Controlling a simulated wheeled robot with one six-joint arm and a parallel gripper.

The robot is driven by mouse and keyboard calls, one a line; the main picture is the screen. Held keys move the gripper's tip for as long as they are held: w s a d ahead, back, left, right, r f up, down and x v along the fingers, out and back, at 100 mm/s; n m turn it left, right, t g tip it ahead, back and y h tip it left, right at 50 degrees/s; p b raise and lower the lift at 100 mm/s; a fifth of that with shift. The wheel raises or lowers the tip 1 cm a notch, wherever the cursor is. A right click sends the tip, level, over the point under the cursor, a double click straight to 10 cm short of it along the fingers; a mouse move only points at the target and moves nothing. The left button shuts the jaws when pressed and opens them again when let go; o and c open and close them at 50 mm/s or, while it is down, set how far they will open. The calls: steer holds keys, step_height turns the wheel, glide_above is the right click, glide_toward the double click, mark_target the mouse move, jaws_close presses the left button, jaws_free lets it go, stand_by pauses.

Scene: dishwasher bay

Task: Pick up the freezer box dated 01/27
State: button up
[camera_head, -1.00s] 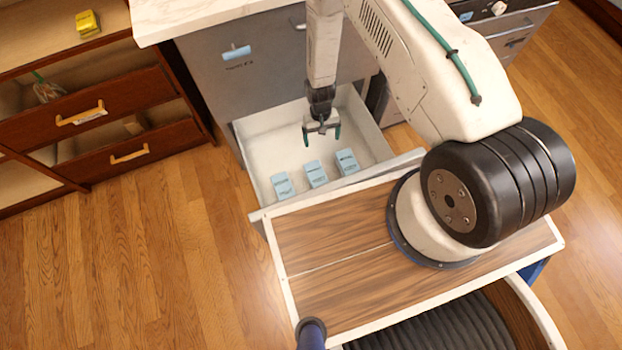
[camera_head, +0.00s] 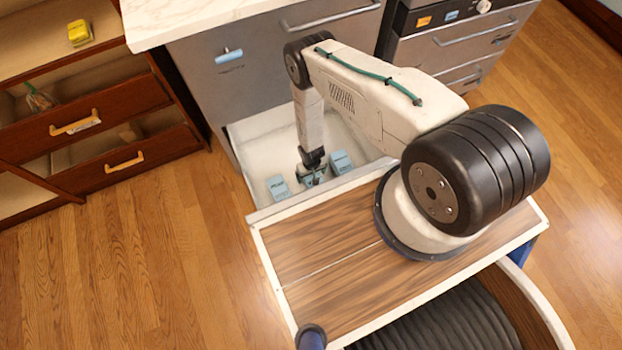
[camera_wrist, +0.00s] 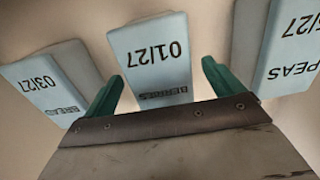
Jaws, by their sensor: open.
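The light-blue freezer box dated 01/27 (camera_wrist: 150,60), marked BERRIES, shows upside down in the wrist view, in the middle. My gripper (camera_wrist: 162,85) is open, its two green fingers on either side of the near end of this box. I cannot tell if the fingers touch it. In the head view my gripper (camera_head: 314,178) is low in the open white drawer, largely hiding the middle box.
The two outer boxes stand close beside my gripper in the drawer: one on the left (camera_head: 278,187), one on the right (camera_head: 341,161). The drawer's walls (camera_head: 240,155) surround them. A wooden cabinet (camera_head: 90,125) with a yellow item (camera_head: 80,33) on it stands at left.

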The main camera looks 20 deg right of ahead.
steer(key=shift+f, duration=0.8)
steer(key=c, duration=1.3)
steer(key=shift+c, duration=0.2)
steer(key=shift+r, duration=0.15)
